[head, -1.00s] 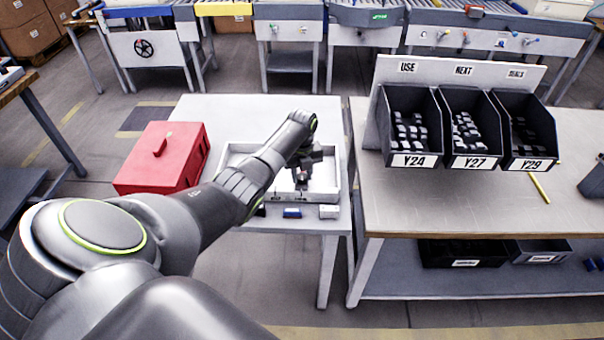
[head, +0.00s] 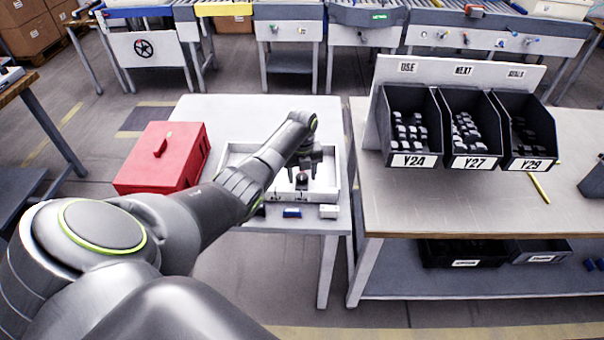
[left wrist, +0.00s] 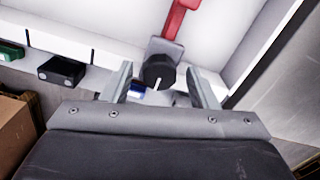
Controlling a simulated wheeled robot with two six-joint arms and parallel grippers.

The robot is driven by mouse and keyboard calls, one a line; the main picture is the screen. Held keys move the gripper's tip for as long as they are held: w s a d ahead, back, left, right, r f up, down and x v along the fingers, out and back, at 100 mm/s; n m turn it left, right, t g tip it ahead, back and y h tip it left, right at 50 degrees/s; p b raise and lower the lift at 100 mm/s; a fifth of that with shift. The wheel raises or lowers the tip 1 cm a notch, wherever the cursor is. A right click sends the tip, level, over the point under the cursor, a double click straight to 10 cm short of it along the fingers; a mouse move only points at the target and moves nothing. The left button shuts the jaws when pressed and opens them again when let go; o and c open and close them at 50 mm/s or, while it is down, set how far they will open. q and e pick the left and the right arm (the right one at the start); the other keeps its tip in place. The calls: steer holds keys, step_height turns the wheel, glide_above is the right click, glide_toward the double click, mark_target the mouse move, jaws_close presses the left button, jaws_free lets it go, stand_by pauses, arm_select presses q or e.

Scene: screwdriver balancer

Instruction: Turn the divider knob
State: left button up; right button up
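The dark round divider knob (head: 302,179) is at the front side of the white tray (head: 336,192). In the left wrist view the knob (left wrist: 158,71) has a white pointer line aimed down and slightly left. It sits on a grey block (left wrist: 166,48) at the end of a red bar (left wrist: 180,18), the divider. My left gripper (head: 303,172) is above the tray, close to the knob. Its fingers (left wrist: 157,84) are spread, with the knob showing between them and clear space on both sides. My arm hides part of the tray. My right gripper is not in view.
A red toolbox (head: 163,158) stands left of the tray. A blue block (head: 292,212) and a white block (head: 328,211) lie at the table's front edge. The right-hand bench carries black bins (head: 412,130) and a yellow pencil (head: 540,188). The table behind the tray is clear.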

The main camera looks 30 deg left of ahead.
mark_target(302, 176)
arm_select(q)
step_height(302, 176, up, 18)
steer(key=shift+f, duration=0.25)
stand_by(0.4)
stand_by(0.4)
